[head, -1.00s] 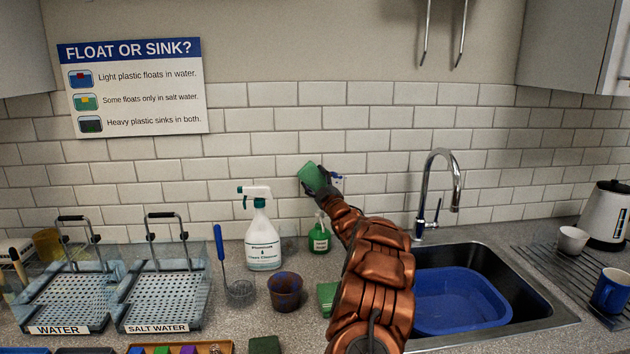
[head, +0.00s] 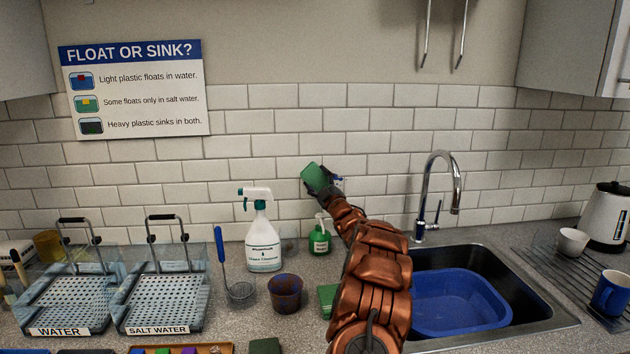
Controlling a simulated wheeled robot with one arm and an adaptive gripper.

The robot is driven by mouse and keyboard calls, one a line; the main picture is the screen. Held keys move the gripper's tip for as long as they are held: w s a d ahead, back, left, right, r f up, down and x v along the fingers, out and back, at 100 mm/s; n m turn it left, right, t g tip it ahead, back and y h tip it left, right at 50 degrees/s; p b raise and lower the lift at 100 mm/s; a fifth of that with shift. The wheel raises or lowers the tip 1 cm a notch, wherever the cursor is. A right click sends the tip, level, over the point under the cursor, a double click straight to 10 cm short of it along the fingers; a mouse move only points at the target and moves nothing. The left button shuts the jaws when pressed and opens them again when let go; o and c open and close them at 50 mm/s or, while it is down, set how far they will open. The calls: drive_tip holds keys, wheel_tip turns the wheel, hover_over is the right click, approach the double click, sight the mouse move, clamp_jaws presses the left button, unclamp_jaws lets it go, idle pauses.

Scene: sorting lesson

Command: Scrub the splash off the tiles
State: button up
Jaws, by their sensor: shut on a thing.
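My gripper (head: 320,186) is shut on a green sponge (head: 313,175) and holds it up at the white tiled wall (head: 270,145). The sponge looks close to or against the tiles; I cannot tell whether it touches. A small blue patch, perhaps part of the splash, shows at the right of my gripper, mostly hidden behind it. A white spray bottle with a green label (head: 262,245) stands on the counter to the left, below the sponge.
A green soap bottle (head: 320,238) stands below my gripper. A brown stained cup (head: 286,290) and another green sponge (head: 328,298) are near my arm. The tap (head: 440,195) and sink with a blue basin (head: 455,300) are right. Clear tanks (head: 165,300) stand left.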

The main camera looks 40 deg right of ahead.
sight(327, 180)
drive_tip(key=shift+s+d, duration=1)
drive_tip(key=shift+d, duration=0.2)
drive_tip(key=shift+s+d+r+p, duration=0.1)
drive_tip(key=shift+s+d+p, duration=0.25)
drive_tip(key=shift+s+d, duration=0.35)
drive_tip(key=shift+s+d+p, duration=0.35)
drive_tip(key=shift+d, duration=0.5)
drive_tip(key=shift+s+d+f+p, duration=0.1)
drive_tip(key=shift+s+d+p, duration=0.15)
drive_tip(key=shift+s+d, duration=0.45)
drive_tip(key=shift+s+d+f+p, duration=0.1)
drive_tip(key=shift+s+d+p, duration=0.1)
drive_tip(key=shift+s+d, duration=0.5)
drive_tip(key=shift+w+d, duration=0.2)
drive_tip(key=shift+w, duration=0.05)
drive_tip(key=shift+a+r, duration=0.1)
